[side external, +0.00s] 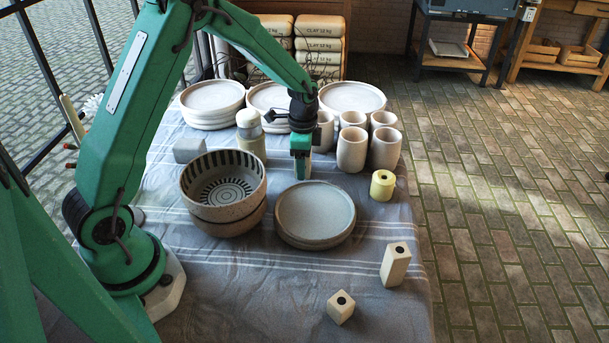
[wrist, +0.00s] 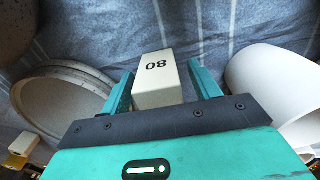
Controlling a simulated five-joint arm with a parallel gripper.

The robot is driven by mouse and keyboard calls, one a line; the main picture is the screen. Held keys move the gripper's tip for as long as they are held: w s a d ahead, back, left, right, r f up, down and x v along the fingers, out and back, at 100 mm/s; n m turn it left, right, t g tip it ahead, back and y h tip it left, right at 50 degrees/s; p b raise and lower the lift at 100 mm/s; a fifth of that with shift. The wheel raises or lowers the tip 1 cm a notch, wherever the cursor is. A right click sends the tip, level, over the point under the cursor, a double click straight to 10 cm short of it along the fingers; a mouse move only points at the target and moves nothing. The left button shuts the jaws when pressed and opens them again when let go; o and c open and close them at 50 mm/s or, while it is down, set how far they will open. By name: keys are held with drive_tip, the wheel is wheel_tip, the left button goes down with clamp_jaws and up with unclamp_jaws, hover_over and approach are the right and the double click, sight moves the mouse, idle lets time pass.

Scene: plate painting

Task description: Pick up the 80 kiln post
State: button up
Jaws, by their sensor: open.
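The 80 kiln post (wrist: 156,78) is a cream block with a dark number on its top face, upside down in the wrist view. My gripper (wrist: 162,84) is open, with one green finger on each side of the post. The left finger looks close to the post; a small gap shows at the right finger. I cannot tell whether either finger touches it. In the side external view my gripper (side external: 301,168) points down behind the grey plates, and it mostly hides the post there.
Stacked grey plates (side external: 315,212) and striped bowls (side external: 223,190) stand in front. Several cream cups (side external: 352,150) are close on the right. A yellow cylinder (side external: 382,186), a tall cream post (side external: 395,265) and a short one (side external: 341,307) stand at the right. The front cloth has free room.

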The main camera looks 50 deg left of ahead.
idle(0.4)
drive_tip(key=c, duration=1.2)
drive_tip(key=shift+r, duration=0.15)
drive_tip(key=shift+r, duration=0.45)
wheel_tip(320, 180, up, 3)
drive_tip(key=shift+r, duration=0.15)
drive_tip(key=s+d+r, duration=0.4)
drive_tip(key=d+r, duration=0.2)
drive_tip(key=d, duration=0.4)
drive_tip(key=shift+s+d+r, duration=0.3)
drive_tip(key=shift+s+d, duration=0.05)
